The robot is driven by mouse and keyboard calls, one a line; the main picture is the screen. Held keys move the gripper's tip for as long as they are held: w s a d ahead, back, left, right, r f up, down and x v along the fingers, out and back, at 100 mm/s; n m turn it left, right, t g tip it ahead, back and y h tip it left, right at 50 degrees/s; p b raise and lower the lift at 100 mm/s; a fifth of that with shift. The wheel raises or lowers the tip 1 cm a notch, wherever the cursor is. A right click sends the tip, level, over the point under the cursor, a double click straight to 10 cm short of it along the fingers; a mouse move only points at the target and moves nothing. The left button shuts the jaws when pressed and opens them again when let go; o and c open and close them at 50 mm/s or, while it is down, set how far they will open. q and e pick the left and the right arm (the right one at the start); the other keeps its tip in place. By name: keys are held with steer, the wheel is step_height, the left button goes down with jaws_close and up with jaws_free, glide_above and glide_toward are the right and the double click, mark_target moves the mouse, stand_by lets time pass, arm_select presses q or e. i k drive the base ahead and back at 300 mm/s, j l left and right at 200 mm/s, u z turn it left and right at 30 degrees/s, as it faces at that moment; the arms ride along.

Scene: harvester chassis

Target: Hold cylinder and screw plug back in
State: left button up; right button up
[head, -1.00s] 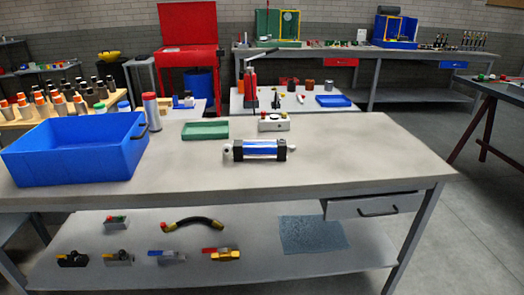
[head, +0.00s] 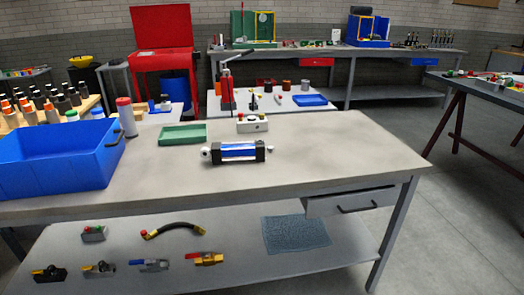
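A cylinder (head: 239,152) with a blue barrel, black end blocks and pale rod eyes at both ends lies on its side on the grey workbench (head: 310,163). I cannot make out a separate plug; it may be too small to tell at this distance. Neither of my grippers shows in the head view.
A blue bin (head: 60,160) stands at the bench's left, with a green tray (head: 183,134) behind the cylinder's left. A white box with buttons (head: 252,123) sits just behind the cylinder. The bench's right half is clear. A half-open drawer (head: 350,202) hangs below the front edge.

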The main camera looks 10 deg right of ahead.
mark_target(218, 152)
steer(key=i+l+u, duration=0.3)
steer(key=i, duration=0.25)
steer(key=i+l+u, duration=0.3)
steer(key=i, duration=0.25)
steer(key=j, duration=0.1)
